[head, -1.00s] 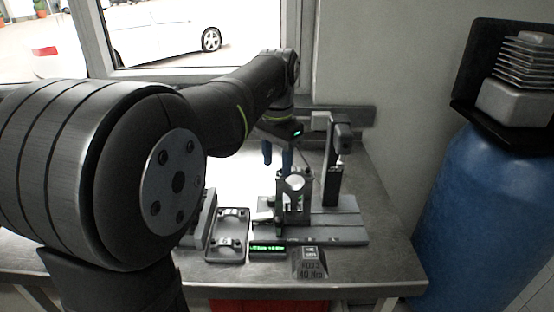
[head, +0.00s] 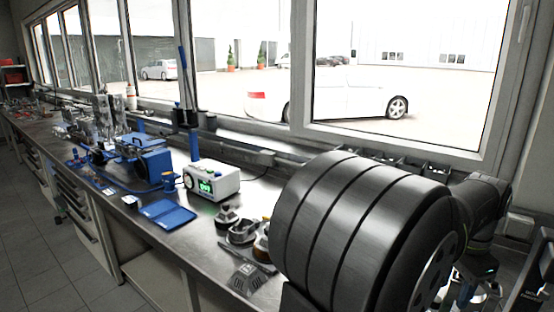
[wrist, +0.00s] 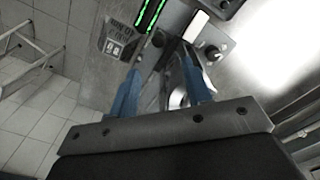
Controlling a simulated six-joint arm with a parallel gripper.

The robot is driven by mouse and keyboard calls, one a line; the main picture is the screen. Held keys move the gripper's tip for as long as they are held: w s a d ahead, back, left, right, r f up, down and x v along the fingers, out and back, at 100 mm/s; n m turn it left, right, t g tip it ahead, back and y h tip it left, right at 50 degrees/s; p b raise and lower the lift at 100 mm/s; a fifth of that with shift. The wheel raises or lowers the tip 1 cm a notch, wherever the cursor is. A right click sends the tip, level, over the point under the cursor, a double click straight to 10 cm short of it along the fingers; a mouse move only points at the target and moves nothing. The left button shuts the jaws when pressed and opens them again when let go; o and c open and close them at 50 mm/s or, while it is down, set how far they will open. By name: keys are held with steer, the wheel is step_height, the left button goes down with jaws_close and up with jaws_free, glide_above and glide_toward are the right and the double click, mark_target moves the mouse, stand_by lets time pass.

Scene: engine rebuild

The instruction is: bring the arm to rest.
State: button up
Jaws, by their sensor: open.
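My gripper (wrist: 160,78) shows in the wrist view with its two blue fingers spread apart. Nothing sits gripped between the fingertips. Beyond the fingers is a fixture with a round metal part (wrist: 178,97), partly hidden by the right finger. In the head view my arm fills the lower right. The gripper end there is mostly hidden behind my own arm link at the right edge.
A metal workbench (head: 150,240) runs along the windows. On it are a white device with a green display (head: 212,180), a blue tray (head: 167,213), a blue machine (head: 150,160) and small metal parts (head: 240,232). The wrist view shows a green-lit display (wrist: 150,14) and tiled floor (wrist: 40,120).

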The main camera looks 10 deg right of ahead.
step_height(320, 180, down, 11)
steer(key=shift+f, duration=0.15)
stand_by(0.4)
steer(key=o, duration=1.2)
steer(key=s+a+r+n+t+h, duration=0.6)
steer(key=s+a+r+h, duration=0.15)
steer(key=h, duration=0.35)
steer(key=shift+w+a+f+x, duration=0.1)
steer(key=shift+x, duration=1.5)
steer(key=shift+w+a+f+x, duration=0.1)
steer(key=shift+x, duration=1.5)
steer(key=shift+w+a+f+x, duration=0.1)
steer(key=shift+x, duration=1.55)
steer(key=shift+r, duration=0.1)
steer(key=v, duration=1)
